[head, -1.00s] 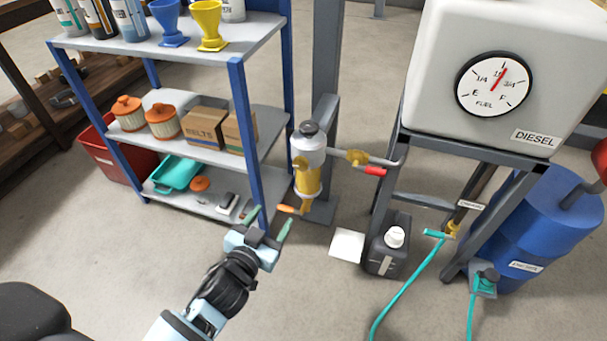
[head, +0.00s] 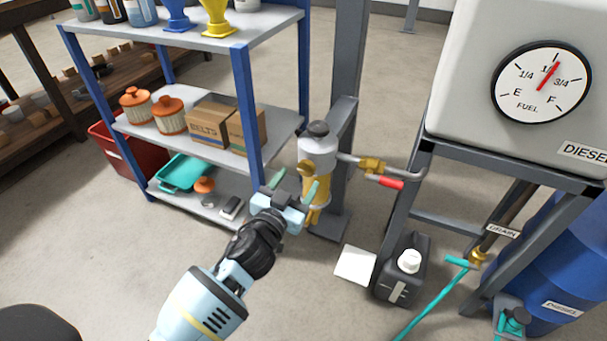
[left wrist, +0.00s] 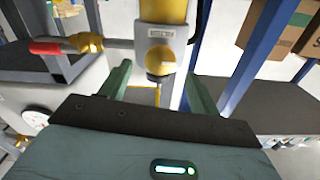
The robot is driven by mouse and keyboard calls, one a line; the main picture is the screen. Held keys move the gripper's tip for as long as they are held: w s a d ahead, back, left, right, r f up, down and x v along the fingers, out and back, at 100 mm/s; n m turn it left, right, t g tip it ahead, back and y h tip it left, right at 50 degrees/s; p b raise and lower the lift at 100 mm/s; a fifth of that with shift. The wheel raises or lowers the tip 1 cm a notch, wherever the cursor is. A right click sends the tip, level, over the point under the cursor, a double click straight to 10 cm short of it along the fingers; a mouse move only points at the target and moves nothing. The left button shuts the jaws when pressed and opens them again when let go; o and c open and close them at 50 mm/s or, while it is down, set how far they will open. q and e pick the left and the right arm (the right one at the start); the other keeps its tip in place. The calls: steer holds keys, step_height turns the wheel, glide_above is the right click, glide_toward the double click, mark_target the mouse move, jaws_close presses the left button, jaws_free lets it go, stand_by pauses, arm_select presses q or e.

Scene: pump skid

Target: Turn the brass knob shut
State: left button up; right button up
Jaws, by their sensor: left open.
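The brass knob (head: 306,168) sits on the side of the filter housing (head: 319,153), which has a grey head and a yellow bowl (head: 317,195). In the left wrist view the round brass knob (left wrist: 160,61) shows below a small label plate, in line with the gap between my fingers. My left gripper (head: 295,184) is open and empty just in front of the housing. Its two green fingers (left wrist: 156,80) point toward the knob, one on either side in the picture, and appear short of it. In the head view the gripper covers part of the bowl. My right gripper is not in view.
A pipe with a brass valve and red handle (head: 390,183) runs right from the housing. A blue-posted shelf (head: 246,105) stands close at left.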

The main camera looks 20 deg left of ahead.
mark_target(305, 171)
arm_select(q)
steer(key=w, duration=0.3)
steer(key=shift+w+f+b, duration=0.1)
steer(key=shift+w+b, duration=0.05)
steer(key=shift+b, duration=0.2)
steer(key=shift+w, duration=0.35)
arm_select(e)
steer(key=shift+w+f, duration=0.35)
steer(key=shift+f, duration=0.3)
arm_select(q)
steer(key=c, duration=1)
steer(key=shift+o, duration=0.2)
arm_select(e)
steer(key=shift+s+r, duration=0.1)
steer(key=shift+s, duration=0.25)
